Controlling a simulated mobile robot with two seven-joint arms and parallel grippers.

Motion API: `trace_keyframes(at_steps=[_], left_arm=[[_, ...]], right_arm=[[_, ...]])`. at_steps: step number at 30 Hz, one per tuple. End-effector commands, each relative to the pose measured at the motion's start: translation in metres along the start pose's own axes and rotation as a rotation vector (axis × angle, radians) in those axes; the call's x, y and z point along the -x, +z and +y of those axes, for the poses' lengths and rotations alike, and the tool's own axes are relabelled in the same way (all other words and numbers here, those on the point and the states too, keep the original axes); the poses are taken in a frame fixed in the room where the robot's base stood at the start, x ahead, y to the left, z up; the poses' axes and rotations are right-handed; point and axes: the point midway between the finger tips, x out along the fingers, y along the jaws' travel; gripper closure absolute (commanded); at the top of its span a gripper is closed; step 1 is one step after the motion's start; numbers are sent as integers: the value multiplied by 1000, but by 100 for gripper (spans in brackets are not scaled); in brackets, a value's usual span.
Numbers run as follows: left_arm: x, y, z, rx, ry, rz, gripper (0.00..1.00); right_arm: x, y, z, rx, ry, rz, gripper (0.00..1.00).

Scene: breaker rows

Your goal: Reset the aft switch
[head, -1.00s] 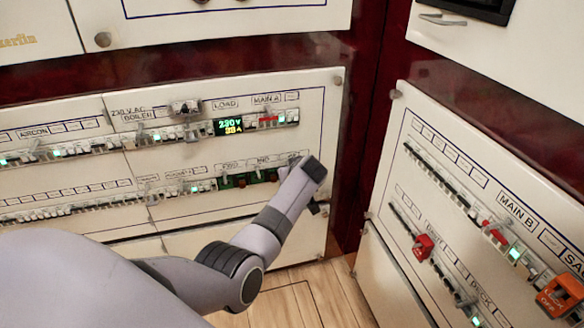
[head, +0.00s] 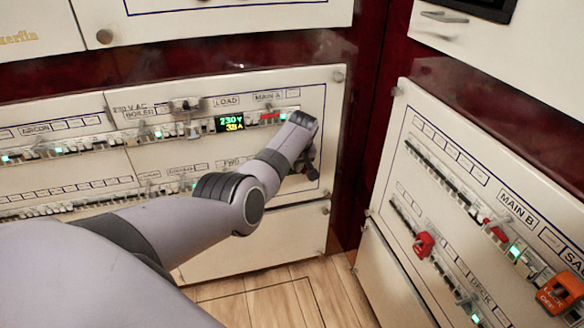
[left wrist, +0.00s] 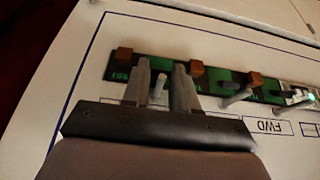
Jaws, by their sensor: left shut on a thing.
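My left gripper (head: 307,168) is at the right end of the lower breaker row on the left panel. In the left wrist view its two fingers (left wrist: 160,85) are shut on a thin grey switch lever (left wrist: 158,92). The lever sits on a green strip (left wrist: 222,88) with brown blocks. A second lever (left wrist: 238,97) stands apart beside it, above an upside-down FWD label (left wrist: 270,127). The label of the held lever is hidden by the gripper, so I cannot read whether it is the aft switch. My right gripper is not in view.
The upper row on the left panel has a lit 230 V display (head: 230,124). The right panel (head: 455,235) carries more breakers, a red lock (head: 424,245) and an orange lock (head: 560,296). Wooden floor (head: 290,295) lies below.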

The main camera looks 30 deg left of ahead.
Motion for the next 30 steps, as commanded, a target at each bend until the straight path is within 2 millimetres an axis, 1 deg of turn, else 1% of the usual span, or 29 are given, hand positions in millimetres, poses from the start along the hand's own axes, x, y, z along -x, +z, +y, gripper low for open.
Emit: trace_keyframes(at_steps=[1,6,7,8,16,20,26,30], left_arm=[[1,-3,-1,3,1,6,100],[1,-3,-1,3,1,7,100],[1,-3,-1,3,1,7,66],[1,-3,-1,3,0,7,62],[1,-2,0,1,0,4,62],[6,-2,0,1,0,4,62],[28,-3,0,1,0,4,62],[45,-4,0,2,0,6,62]], right_arm=[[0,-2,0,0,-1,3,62],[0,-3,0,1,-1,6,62],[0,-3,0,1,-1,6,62],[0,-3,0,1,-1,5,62],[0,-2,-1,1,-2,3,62],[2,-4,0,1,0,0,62],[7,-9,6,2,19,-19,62],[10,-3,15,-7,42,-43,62]])
